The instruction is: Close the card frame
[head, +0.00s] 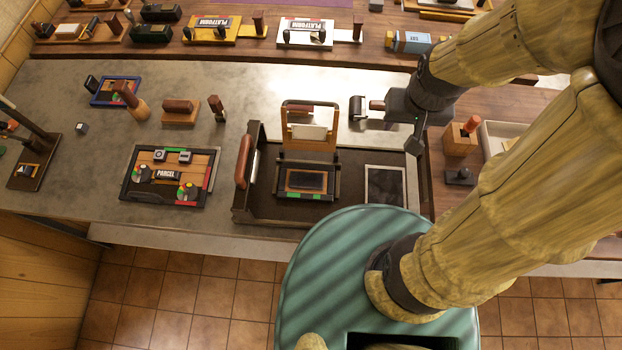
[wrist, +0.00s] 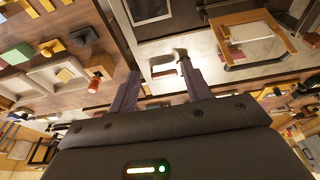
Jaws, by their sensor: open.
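The wooden card frame (head: 309,126) stands raised on its hinge at the back of the dark card bed (head: 305,195), with a pale plate across it. In the wrist view the frame (wrist: 252,42) is at the upper right, to the right of my fingers. My gripper (head: 386,110) is to the right of the raised frame, apart from it, pointing left above the counter. In the wrist view my gripper (wrist: 157,86) has its fingers spread, with no frame part between them.
The bed sits in a dark press tray (head: 262,208) with a red-handled roller (head: 243,161) at its left. A parcel board (head: 166,174) lies further left. A wooden block (head: 459,140) stands right of my gripper.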

